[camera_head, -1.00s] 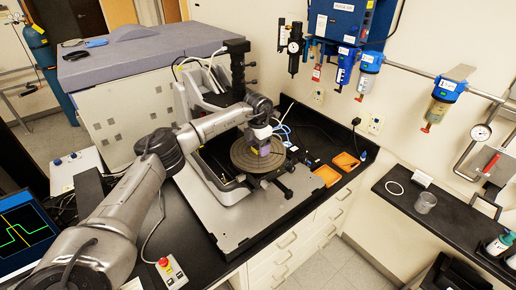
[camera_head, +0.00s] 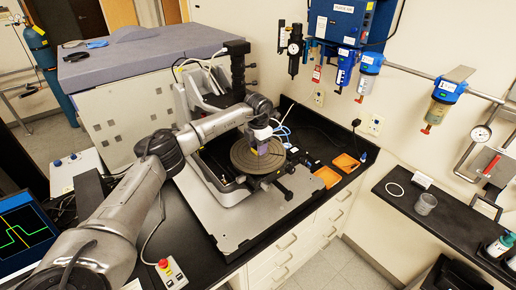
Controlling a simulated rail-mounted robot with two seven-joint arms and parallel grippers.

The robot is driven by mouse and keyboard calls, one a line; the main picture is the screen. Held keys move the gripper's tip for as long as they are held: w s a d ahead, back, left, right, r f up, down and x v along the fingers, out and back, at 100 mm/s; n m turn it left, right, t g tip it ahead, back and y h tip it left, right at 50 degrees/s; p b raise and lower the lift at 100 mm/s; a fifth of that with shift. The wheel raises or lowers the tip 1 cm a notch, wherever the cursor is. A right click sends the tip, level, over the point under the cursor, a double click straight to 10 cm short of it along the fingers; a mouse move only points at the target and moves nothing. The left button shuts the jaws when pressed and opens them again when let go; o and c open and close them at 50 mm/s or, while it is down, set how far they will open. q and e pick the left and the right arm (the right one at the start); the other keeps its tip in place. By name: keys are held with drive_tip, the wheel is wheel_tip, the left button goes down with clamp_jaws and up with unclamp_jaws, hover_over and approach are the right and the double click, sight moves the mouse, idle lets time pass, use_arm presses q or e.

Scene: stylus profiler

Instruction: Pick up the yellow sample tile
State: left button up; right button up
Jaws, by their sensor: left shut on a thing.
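My left gripper (camera_head: 261,148) reaches in from the left and points down over the round stage (camera_head: 240,164) of the profiler. It is shut on the yellow sample tile (camera_head: 254,153), of which only a small yellow patch shows between the fingers. The rest of the tile is hidden by the gripper. The tile is low over the stage's ringed top; I cannot tell whether it touches it. My right gripper is not in view.
The profiler's dark column (camera_head: 237,70) stands just behind the gripper. Two orange trays (camera_head: 327,177) lie on the black bench to the right. A red stop button box (camera_head: 170,271) is at the front. A screen (camera_head: 22,237) stands at the left.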

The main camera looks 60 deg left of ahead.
use_arm(q)
drive_tip(key=r, duration=0.1)
drive_tip(key=r+b, duration=0.1)
drive_tip(key=r, duration=0.2)
drive_tip(key=shift+w+d+b, duration=0.25)
drive_tip(key=shift+d+b, duration=0.05)
drive_tip(key=w+d+r+b, duration=0.2)
drive_tip(key=w+d+r, duration=0.4)
drive_tip(key=d, duration=0.2)
drive_tip(key=shift+w+d+r, duration=0.25)
drive_tip(key=shift+d+r, duration=0.15)
drive_tip(key=o, duration=0.3)
clamp_jaws()
